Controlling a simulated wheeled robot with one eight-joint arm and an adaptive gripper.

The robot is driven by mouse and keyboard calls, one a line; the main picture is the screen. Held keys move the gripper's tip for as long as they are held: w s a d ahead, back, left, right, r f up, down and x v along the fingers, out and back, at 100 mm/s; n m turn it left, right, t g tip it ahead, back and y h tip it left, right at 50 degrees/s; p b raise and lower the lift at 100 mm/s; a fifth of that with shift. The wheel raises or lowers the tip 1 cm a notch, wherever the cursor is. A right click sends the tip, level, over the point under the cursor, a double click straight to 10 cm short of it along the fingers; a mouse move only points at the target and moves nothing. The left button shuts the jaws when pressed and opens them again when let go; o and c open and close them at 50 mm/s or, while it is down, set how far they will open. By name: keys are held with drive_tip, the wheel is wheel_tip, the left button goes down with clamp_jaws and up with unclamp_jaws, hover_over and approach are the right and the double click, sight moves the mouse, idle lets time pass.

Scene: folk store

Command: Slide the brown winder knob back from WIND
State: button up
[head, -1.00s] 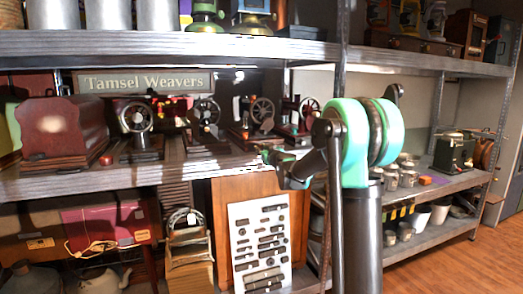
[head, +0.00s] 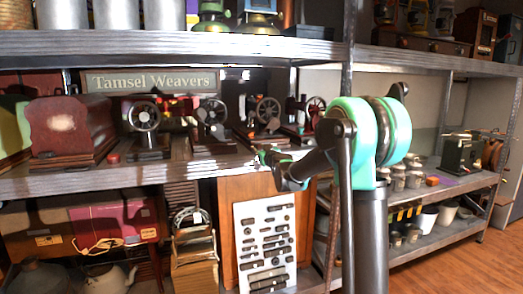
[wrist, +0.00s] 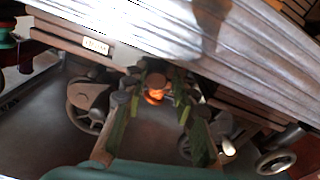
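My gripper (head: 268,157) reaches in from the right over the middle shelf's front edge, in front of the old sewing machines. In the wrist view my gripper (wrist: 160,76) has its two dark green fingers apart. A brown round knob (wrist: 157,81) shows between the fingertips; whether they touch it is unclear. An orange patch lies just behind it. A small white label (wrist: 95,45) is on a dark wooden base beside it; its lettering is too small to read. The knob cannot be made out in the head view.
Sewing machines with handwheels (head: 146,117) stand close together on the middle shelf (head: 120,178). A shelf post (head: 347,90) is near my arm. Jars (head: 414,178) stand to the right.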

drive_tip(key=o, duration=0.3)
drive_tip(key=shift+a, duration=0.1)
drive_tip(key=v, duration=1.2)
drive_tip(key=shift+s, duration=0.1)
